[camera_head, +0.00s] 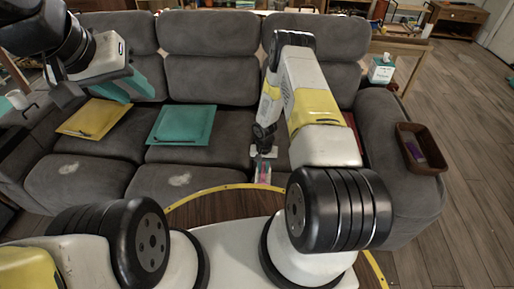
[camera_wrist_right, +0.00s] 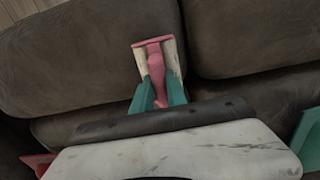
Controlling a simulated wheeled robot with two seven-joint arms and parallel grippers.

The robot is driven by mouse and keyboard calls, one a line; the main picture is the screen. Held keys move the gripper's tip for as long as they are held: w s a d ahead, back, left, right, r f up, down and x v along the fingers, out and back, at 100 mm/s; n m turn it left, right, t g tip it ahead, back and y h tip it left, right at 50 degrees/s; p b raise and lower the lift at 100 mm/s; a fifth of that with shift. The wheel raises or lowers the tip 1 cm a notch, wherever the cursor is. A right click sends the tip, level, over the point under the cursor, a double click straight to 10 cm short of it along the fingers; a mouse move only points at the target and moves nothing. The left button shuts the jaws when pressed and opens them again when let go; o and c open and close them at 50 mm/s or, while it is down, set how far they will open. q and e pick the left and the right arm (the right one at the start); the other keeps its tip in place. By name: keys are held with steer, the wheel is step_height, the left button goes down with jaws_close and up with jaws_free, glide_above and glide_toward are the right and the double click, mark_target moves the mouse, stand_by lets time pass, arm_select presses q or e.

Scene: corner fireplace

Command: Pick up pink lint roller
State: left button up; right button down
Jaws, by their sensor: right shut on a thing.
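The pink lint roller (camera_wrist_right: 156,68) shows in the right wrist view, with a pink handle and a crossbar at its far end. It lies between the teal fingers of my right gripper (camera_wrist_right: 158,82), which is shut on it. In the head view my right gripper (camera_head: 263,158) reaches down at the front edge of the sofa seat. A small pink part of the roller (camera_head: 263,179) shows just below it. Whether it touches the cushion is unclear. My left gripper (camera_head: 128,84), white and teal, is raised at the upper left, far from the roller. Its finger opening is unclear.
The grey sofa (camera_head: 210,78) fills the middle. A yellow folder (camera_head: 93,119) and a teal folder (camera_head: 182,125) lie on its seat. A brown tray (camera_head: 423,151) sits on the right armrest. A round wooden table (camera_head: 215,208) stands in front. Open floor lies right.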

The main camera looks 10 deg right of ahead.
step_height(320, 180, up, 2)
steer(key=shift+r, duration=0.2)
steer(key=s+a+r, duration=0.1)
steer(key=s+a, duration=0.1)
steer(key=s, duration=0.5)
steer(key=s+a, duration=0.2)
steer(key=s, duration=0.6)
steer(key=shift+s+a+r, duration=0.2)
steer(key=shift+s+r, duration=0.05)
steer(key=shift+r, duration=0.1)
steer(key=c, duration=1.8)
jaws_free()
steer(key=shift+c, duration=0.2)
jaws_close()
steer(key=shift+w, duration=0.1)
